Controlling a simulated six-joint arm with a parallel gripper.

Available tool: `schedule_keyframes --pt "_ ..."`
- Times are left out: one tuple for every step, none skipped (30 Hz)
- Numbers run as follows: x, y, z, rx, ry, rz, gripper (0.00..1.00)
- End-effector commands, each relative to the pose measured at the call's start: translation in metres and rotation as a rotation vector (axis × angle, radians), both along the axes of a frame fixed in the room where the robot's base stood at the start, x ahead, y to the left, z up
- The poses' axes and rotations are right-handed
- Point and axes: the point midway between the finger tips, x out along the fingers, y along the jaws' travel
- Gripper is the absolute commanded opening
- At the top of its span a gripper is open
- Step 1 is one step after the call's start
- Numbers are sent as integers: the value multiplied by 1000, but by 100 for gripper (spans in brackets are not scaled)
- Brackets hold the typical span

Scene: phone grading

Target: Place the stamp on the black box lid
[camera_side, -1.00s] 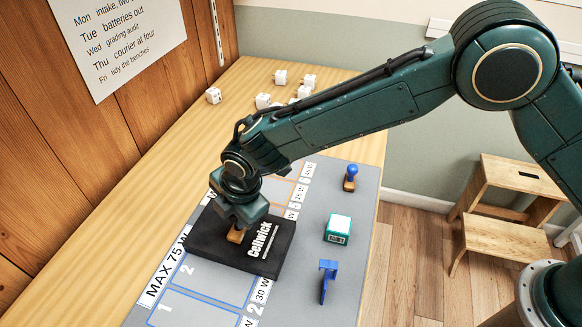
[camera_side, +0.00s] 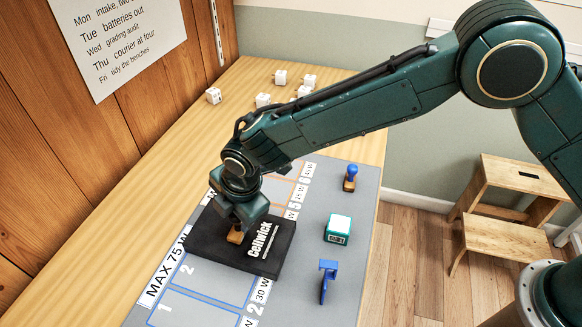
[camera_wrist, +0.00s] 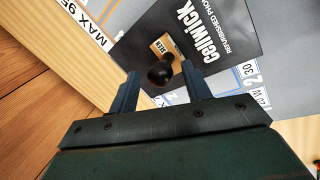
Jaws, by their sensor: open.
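The black box (camera_side: 212,243) lies on the grey mat, its lid printed "Cellwick" in white. A stamp with a wooden base (camera_side: 236,237) rests on the lid; in the wrist view its dark round handle (camera_wrist: 161,73) shows between the fingers. My gripper (camera_side: 239,222) is just above the lid at the stamp. In the wrist view my gripper (camera_wrist: 158,85) is open, with a gap between each finger and the handle. Another stamp, with a blue handle (camera_side: 351,173), stands at the mat's far right.
A teal and white box (camera_side: 338,229) and a blue stand (camera_side: 327,280) are on the mat's right side. Several white cubes (camera_side: 263,100) lie at the back of the wooden table (camera_side: 120,250). The grey mat (camera_side: 300,305) has outlined, numbered areas.

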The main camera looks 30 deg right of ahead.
Motion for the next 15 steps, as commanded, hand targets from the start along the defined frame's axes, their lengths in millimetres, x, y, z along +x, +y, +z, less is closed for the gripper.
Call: schedule_keyframes --pt "-1 0 4 0 -1 0 48" --pt "-2 0 6 0 -1 1 48" --pt "-3 -1 10 0 -1 1 48" --pt "-4 -1 14 1 -1 1 48" --pt "-5 -1 17 1 -1 1 48" --pt "-6 -2 22 1 -1 1 48" --pt "-7 -2 26 1 -2 1 48" --pt "-8 -2 31 3 -2 2 48" --pt "-10 -3 36 1 -2 1 48" --pt "-12 -3 41 1 -2 1 48" --pt "-13 -4 46 2 -1 2 48" --pt "-15 -5 52 2 -1 2 48" --pt "-17 -5 57 2 -1 2 48" --pt "-18 -6 62 1 -2 1 48" --pt "-20 -6 68 2 -1 2 48"
